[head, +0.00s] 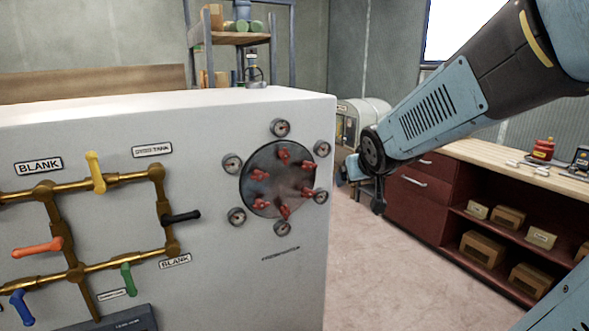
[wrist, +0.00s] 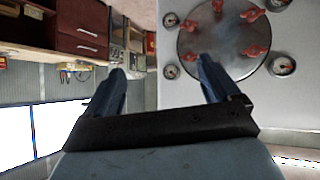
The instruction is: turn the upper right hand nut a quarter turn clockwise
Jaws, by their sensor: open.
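A round metal plate (head: 275,180) on the white panel carries a ring of several red nuts. The upper right nut (head: 308,164) sits near the plate's edge in the head view. The wrist view looks upside down, and this nut (wrist: 206,57) appears there at the plate's lower left, close to the tip of one finger in the picture. I cannot tell the depth between them. My gripper (head: 362,186) is open and empty, to the right of the panel's edge in the head view. In the wrist view my gripper (wrist: 160,75) has its fingers spread wide, with no nut between them.
Several gauges (head: 322,148) ring the plate. Brass pipes with coloured valve handles (head: 95,172) are at the panel's left. A red cabinet (head: 425,190) with a wooden top stands at the right. Open floor (head: 365,270) lies between panel and cabinet.

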